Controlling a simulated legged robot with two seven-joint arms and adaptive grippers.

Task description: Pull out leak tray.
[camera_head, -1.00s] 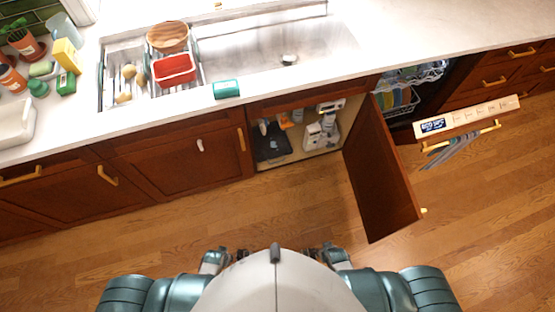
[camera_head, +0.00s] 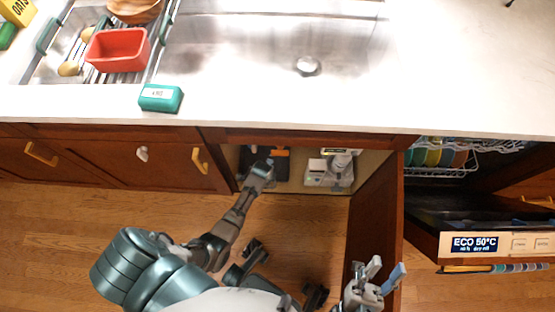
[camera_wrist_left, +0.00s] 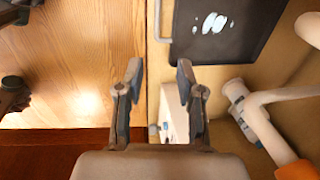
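The leak tray is a dark, flat tray (camera_wrist_left: 222,48) on the cabinet floor, at the top right of the left wrist view, with a pale bar handle (camera_wrist_left: 157,22) on its left edge. In the head view the tray (camera_head: 282,167) shows inside the open under-sink cabinet, partly hidden by my left gripper (camera_head: 262,170). In the left wrist view my left gripper (camera_wrist_left: 160,72) is open and empty, its fingertips apart from the handle. My right gripper (camera_head: 382,274) is open and empty in front of the open cabinet door.
The open cabinet door (camera_head: 375,225) stands right of the opening. A white device (camera_head: 330,168) sits inside, right of the tray. A white pipe (camera_wrist_left: 265,115) is near my left gripper. The open dishwasher door (camera_head: 480,243) is at the right. The counter (camera_head: 300,115) overhangs the cabinet.

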